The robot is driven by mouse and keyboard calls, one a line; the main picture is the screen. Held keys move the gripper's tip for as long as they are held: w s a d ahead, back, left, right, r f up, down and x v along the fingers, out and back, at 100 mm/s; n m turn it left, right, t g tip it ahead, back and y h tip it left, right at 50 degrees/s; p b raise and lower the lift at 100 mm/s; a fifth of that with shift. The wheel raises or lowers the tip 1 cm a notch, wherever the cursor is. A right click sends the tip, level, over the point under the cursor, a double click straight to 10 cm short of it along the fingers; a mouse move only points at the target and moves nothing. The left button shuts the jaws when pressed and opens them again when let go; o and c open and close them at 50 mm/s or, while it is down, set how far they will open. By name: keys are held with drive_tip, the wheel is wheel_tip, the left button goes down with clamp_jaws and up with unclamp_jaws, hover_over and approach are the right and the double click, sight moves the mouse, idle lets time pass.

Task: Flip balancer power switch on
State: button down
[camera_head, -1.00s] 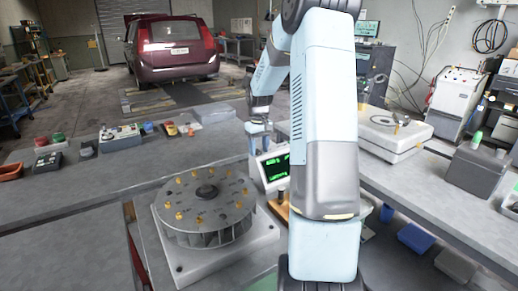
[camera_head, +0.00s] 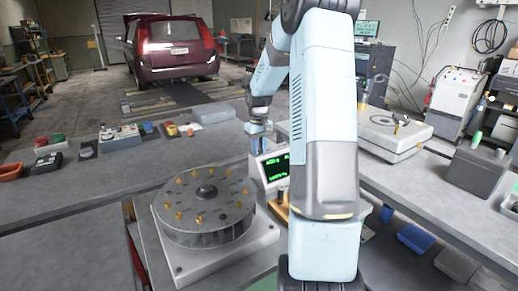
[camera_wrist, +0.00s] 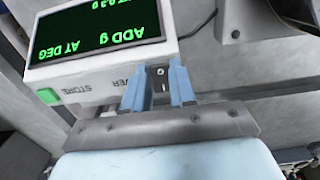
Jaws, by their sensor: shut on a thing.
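The balancer's display box (camera_head: 271,167) stands behind the round rotor, its dark screen showing green text. In the wrist view the box (camera_wrist: 110,77) appears upside down, with a green STORE button (camera_wrist: 48,96) at left. A small dark power switch (camera_wrist: 162,73) with white marks sits beside a partly hidden label. My gripper (camera_wrist: 159,78) has its two blue fingers on either side of this switch, shut on it. In the head view my gripper (camera_head: 257,146) is at the top left of the box. The switch is hidden there.
The rotor (camera_head: 205,200) with yellow pegs sits on a white base in front of the box. Small tools and boxes (camera_head: 120,136) lie on the left bench. A white machine (camera_head: 395,133) stands on the right bench. A red car (camera_head: 172,47) is behind.

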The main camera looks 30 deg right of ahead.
drive_tip(key=shift+w+r+g, duration=0.1)
drive_tip(key=shift+w+g, duration=0.15)
drive_tip(key=shift+g, duration=0.6)
drive_tip(key=shift+w+r+g, duration=0.1)
drive_tip(key=shift+w+g, duration=0.1)
drive_tip(key=shift+g, duration=0.65)
drive_tip(key=c, duration=0.9)
unclamp_jaws()
drive_tip(key=shift+f, duration=0.1)
drive_tip(key=v, duration=1.3)
drive_tip(key=shift+w+a+r, duration=0.1)
drive_tip(key=shift+w+r, duration=0.05)
drive_tip(key=shift+r, duration=0.2)
